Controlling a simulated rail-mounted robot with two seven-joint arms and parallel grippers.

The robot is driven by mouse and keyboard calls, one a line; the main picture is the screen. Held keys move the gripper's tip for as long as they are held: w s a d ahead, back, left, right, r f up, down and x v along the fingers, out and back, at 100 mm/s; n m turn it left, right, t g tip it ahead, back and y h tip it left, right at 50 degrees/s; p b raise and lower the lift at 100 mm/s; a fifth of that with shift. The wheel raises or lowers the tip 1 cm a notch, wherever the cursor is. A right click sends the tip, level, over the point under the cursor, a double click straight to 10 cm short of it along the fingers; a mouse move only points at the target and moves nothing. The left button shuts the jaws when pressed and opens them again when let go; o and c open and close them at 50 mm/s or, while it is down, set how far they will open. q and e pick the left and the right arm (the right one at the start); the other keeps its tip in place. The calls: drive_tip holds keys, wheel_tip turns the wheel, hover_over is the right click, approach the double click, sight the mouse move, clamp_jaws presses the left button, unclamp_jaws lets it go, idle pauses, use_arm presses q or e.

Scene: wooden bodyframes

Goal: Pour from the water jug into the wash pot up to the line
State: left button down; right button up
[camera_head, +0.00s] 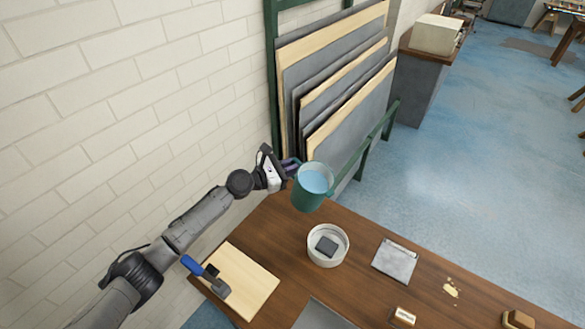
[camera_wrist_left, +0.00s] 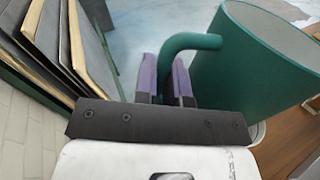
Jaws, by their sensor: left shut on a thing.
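The water jug (camera_head: 310,188) is green with pale blue water inside. My left gripper (camera_head: 289,170) is shut on its handle, and the jug is up in the air near the far left end of the table. In the left wrist view the purple-padded fingers (camera_wrist_left: 174,80) are on both sides of the handle, with the green jug body (camera_wrist_left: 255,65) to the right. The wash pot (camera_head: 313,252) is a white round pot on the table, in front of the jug. A dark block (camera_head: 327,246) shows inside it. I cannot make out a fill line. My right gripper is out of view.
A pale board (camera_head: 252,291) with a blue-handled tool (camera_head: 206,275) lies left of the pot. A grey clipboard-like sheet (camera_head: 394,262) and a small block (camera_head: 404,316) lie to the right. A rack of panels (camera_head: 335,85) stands behind the jug, by the brick wall.

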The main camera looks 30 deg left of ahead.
sight(294, 160)
use_arm(q)
drive_tip(key=shift+a+r, duration=0.1)
drive_tip(key=shift+r+m, duration=0.1)
drive_tip(key=shift+m, duration=1)
drive_tip(key=shift+r, duration=0.1)
drive_tip(key=shift+r+m, duration=0.25)
drive_tip(key=shift+m, duration=0.15)
drive_tip(key=shift+d+r+m+y+p, duration=0.2)
drive_tip(key=shift+r+m+p, duration=0.3)
drive_tip(key=shift+p, duration=0.3)
drive_tip(key=shift+d+r+m+y+p, duration=0.2)
drive_tip(key=shift+r+m+p, duration=0.25)
drive_tip(key=shift+p, duration=0.35)
idle(0.7)
drive_tip(key=shift+s+d+r+m+g+p, duration=0.15)
drive_tip(key=shift+r+m+p, duration=0.25)
drive_tip(key=shift+p, duration=0.65)
drive_tip(key=shift+s+d+r+m+g+p, duration=0.15)
drive_tip(key=shift+d+r+m+p, duration=0.15)
drive_tip(key=shift+p, duration=0.75)
idle(1.9)
